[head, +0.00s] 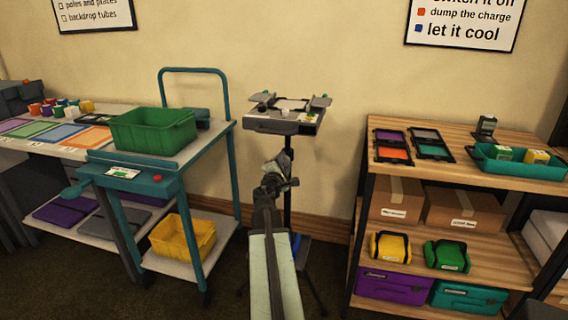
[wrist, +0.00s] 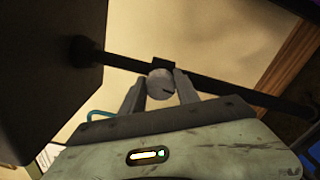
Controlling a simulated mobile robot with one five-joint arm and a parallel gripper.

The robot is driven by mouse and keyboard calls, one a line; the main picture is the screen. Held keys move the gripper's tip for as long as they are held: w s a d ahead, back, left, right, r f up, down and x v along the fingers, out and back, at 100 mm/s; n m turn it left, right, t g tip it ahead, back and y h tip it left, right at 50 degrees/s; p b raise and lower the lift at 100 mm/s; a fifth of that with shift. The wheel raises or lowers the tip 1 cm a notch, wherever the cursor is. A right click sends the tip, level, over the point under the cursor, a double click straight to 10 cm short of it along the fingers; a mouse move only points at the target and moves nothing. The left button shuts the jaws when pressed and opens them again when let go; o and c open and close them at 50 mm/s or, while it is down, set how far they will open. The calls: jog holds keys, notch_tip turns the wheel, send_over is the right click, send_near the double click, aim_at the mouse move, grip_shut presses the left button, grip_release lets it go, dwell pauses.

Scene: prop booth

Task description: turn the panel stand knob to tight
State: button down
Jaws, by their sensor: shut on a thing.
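The panel stand (head: 287,205) is a dark upright pole with a flat panel head (head: 285,122) on top, near the wall in the head view. In the wrist view the pole (wrist: 225,92) crosses the picture at a slant. The round grey knob (wrist: 160,84) sits on a dark collar on the pole. My gripper (wrist: 160,88) is shut on the knob, one finger on each side. In the head view my gripper (head: 277,178) is at the pole below the panel head, and the knob cannot be made out there.
A teal cart (head: 203,160) with a green bin (head: 153,131) stands left of the stand. A wooden shelf (head: 455,190) with cases and boxes stands to the right. The wall is close behind the stand. Some floor is free on both sides of it.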

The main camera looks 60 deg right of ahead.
jog(key=m, duration=0.4)
jog(key=shift+s+f, duration=0.1)
jog(key=shift+f, duration=0.05)
jog(key=shift+m, duration=1.9)
jog(key=c, duration=0.9)
grip_release()
